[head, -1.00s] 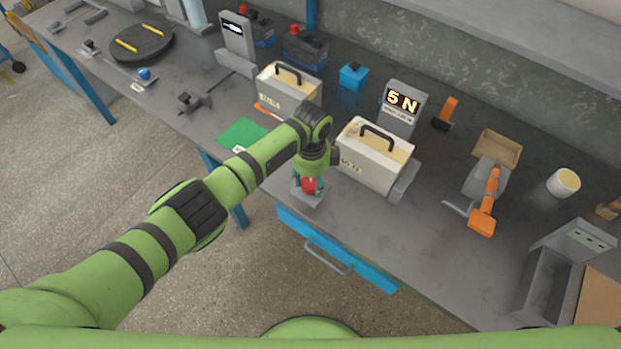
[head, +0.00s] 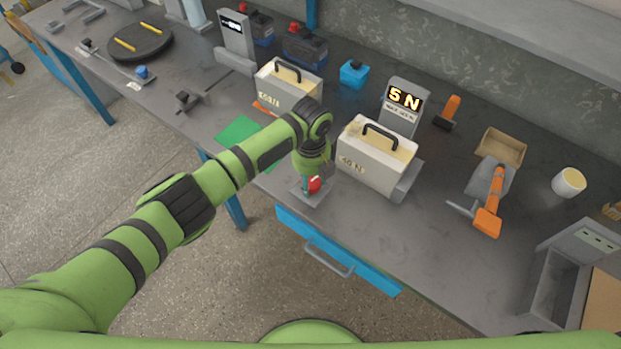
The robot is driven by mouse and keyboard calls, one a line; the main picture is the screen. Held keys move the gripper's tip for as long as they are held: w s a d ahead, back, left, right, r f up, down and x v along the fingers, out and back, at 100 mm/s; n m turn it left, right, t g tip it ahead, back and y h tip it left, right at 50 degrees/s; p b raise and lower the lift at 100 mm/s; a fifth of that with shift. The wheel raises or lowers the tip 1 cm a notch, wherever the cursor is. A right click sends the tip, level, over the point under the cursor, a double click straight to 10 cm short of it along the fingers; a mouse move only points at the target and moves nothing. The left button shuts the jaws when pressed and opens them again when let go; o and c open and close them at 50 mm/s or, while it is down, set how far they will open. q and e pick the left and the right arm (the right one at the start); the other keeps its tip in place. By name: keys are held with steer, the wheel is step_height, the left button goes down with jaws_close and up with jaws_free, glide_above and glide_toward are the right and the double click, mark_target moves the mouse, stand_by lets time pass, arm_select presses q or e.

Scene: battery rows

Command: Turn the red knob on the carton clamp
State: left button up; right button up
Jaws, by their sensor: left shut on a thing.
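The red knob (head: 315,184) sits on a small grey mount at the front edge of the bench, in the middle of the head view. My left gripper (head: 312,181) points down over it and is shut on it; the wrist hides the knob's upper part. A white carton-like box (head: 375,158) with a dark handle stands just right of the knob, against a grey bracket. I cannot tell which parts belong to the clamp. My right gripper is not in view.
A grey display (head: 404,103) reading "5 N" stands behind the box. A second handled box (head: 288,88) and a green mat (head: 240,132) lie left of the wrist. An orange-handled tool (head: 490,207) is at right. A blue drawer front (head: 335,248) is below the bench edge.

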mark_target(312, 184)
arm_select(q)
steer(key=shift+s+d+f+m, duration=0.2)
steer(key=shift+s+m, duration=0.1)
steer(key=shift+m, duration=0.6)
steer(key=shift+a, duration=0.1)
steer(key=o, duration=1.1)
steer(key=shift+o, duration=0.2)
steer(key=shift+r, duration=0.15)
steer(key=shift+w+r, duration=0.15)
steer(key=shift+r, duration=0.3)
step_height(312, 184, up, 11)
